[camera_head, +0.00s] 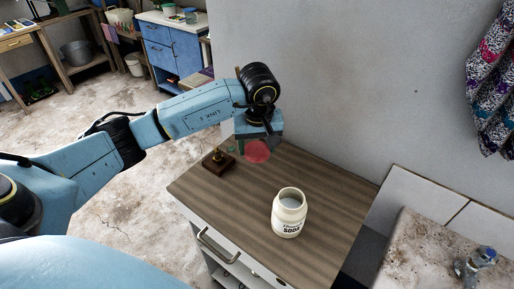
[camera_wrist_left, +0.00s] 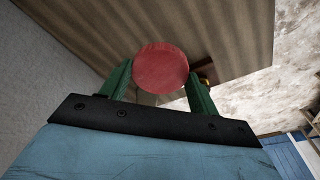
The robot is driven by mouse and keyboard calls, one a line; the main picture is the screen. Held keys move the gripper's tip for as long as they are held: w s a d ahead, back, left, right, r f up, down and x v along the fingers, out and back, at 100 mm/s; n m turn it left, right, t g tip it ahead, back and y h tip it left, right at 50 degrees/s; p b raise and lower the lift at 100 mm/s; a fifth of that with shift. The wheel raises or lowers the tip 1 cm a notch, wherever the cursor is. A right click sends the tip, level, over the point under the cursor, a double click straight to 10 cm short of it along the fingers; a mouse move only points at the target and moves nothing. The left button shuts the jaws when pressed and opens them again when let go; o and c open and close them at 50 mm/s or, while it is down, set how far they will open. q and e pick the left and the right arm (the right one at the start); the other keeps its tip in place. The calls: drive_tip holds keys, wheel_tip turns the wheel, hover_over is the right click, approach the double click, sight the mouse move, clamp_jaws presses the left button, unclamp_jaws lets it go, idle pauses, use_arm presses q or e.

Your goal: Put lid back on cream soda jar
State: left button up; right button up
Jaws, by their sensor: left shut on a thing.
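The cream soda jar (camera_head: 289,212) stands upright and open on the wooden cabinet top, with pale content showing inside its mouth. The round red lid (camera_head: 257,151) is held by my left gripper (camera_head: 258,147) above the back left part of the cabinet, apart from the jar. In the left wrist view the lid (camera_wrist_left: 160,69) sits between the two green fingers of the gripper (camera_wrist_left: 160,78), which are shut on it. The jar does not show in the wrist view. My right gripper is not in view.
A dark wooden block with a brass piece (camera_head: 218,161) stands on the cabinet's (camera_head: 330,177) left back edge. A wall (camera_head: 330,80) rises behind. A clear bottle (camera_head: 474,262) lies on the stone trough (camera_head: 420,245) at right. The cabinet top around the jar is clear.

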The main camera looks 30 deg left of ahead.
use_arm(q)
drive_tip(key=shift+d, duration=0.1)
drive_tip(key=s+d+r+m+h, duration=0.1)
drive_tip(key=s+d+r+m, duration=0.3)
drive_tip(key=d+m, duration=0.4)
drive_tip(key=shift+s+d+r, duration=0.3)
drive_tip(key=shift+s+d, duration=0.05)
drive_tip(key=shift+s, duration=0.25)
